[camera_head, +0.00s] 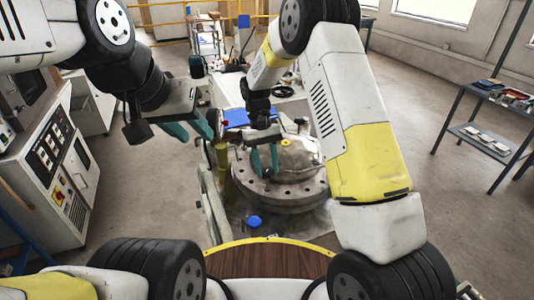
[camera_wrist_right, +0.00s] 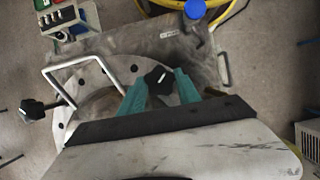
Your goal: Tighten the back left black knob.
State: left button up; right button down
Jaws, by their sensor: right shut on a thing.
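My right gripper (camera_wrist_right: 160,84) is shut on a star-shaped black knob (camera_wrist_right: 158,79), which sits between its teal fingertips in the right wrist view. A second black knob (camera_wrist_right: 32,110) stands free at the left of that view, outside the round flange. In the head view my right gripper (camera_head: 264,160) reaches down at the left side of the round metal fixture (camera_head: 285,192), and the held knob is hard to make out there. My left gripper (camera_head: 192,130) is open and empty, above and left of the fixture.
A bent metal handle (camera_wrist_right: 75,66) stands beside the held knob. A blue cap (camera_head: 254,221) sits at the front of the fixture's base. A control cabinet (camera_head: 55,150) stands at the left and a shelf rack (camera_head: 485,140) at the right.

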dwell(0.3)
jog(key=c, duration=0.9)
grip_release()
jog(key=shift+o, duration=0.2)
jog(key=v, duration=0.8)
